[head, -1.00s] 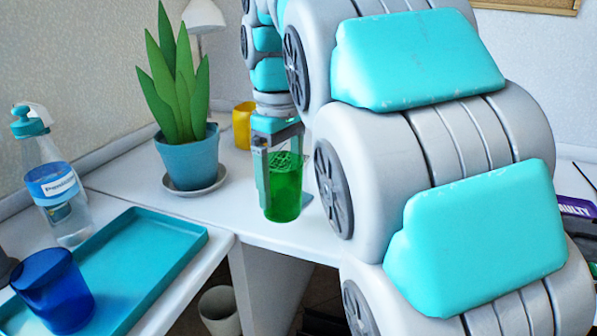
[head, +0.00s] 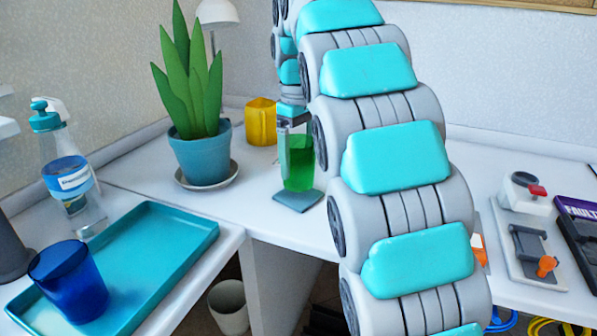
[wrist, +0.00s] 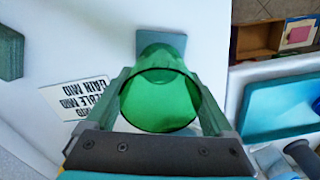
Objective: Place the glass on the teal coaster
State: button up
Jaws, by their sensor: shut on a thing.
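The green see-through glass (head: 299,164) is upright between the fingers of my gripper (head: 296,140), which is shut on it. In the wrist view the glass (wrist: 158,100) stands between both fingers of my gripper (wrist: 166,98), its open rim facing the camera. The teal coaster (head: 298,201) is a flat square on the white table, directly below the glass in the head view. In the wrist view the coaster (wrist: 176,41) shows around the far end of the glass. I cannot tell whether the glass touches the coaster.
A yellow mug (head: 262,122) and a potted plant (head: 202,157) stand left of the glass. A teal tray (head: 165,245) with a blue cup (head: 70,282) and a spray bottle (head: 70,180) are further left. A printed card (wrist: 75,97) lies nearby in the wrist view.

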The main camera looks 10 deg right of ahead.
jog(key=shift+f, duration=1.2)
jog(key=shift+f, duration=0.15)
jog(key=o, duration=1.4)
